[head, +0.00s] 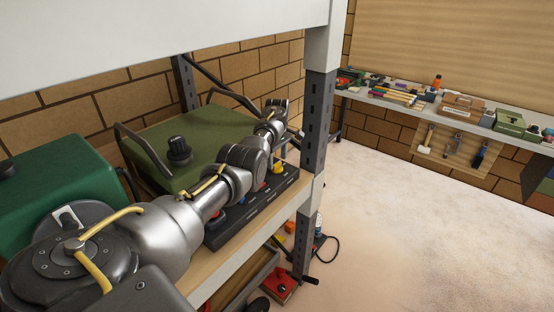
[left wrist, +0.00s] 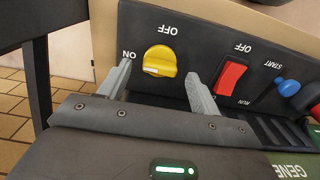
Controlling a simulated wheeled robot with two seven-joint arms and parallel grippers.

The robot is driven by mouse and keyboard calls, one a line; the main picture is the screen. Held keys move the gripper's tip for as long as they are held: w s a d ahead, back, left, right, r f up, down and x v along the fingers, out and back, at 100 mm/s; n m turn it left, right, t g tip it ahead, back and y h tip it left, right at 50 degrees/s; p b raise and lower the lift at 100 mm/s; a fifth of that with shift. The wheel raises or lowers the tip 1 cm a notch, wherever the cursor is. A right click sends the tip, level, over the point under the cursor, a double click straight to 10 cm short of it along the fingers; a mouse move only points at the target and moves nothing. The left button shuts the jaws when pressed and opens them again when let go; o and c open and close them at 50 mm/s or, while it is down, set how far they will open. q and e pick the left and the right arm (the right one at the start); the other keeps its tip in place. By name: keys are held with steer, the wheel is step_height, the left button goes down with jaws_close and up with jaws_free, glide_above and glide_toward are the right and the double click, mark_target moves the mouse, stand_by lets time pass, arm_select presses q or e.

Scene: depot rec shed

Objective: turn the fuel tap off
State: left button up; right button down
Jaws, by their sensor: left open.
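The fuel tap (left wrist: 160,60) is a yellow knob on a black panel (left wrist: 205,50) that appears upside down in the left wrist view. Its white mark points to the lower left, on the side of the ON label; OFF is printed above it. My left gripper (left wrist: 160,71) is open, with one grey finger on each side of the tap and visible gaps to it. In the head view my left arm reaches across the green generator (head: 143,125), and the yellow tap (head: 278,168) shows small below my wrist. My right gripper is not in view.
A red OFF/RUN switch (left wrist: 231,77) sits close beside the right finger, with a blue START knob (left wrist: 287,86) further right. A grey shelf post (head: 318,120) stands just right of the panel. A dark green case (head: 55,185) is at the left.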

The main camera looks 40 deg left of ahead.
arm_select(q)
steer(key=shift+f, duration=0.95)
steer(key=shift+c, duration=0.2)
steer(key=c, duration=0.9)
steer(key=shift+c, duration=0.2)
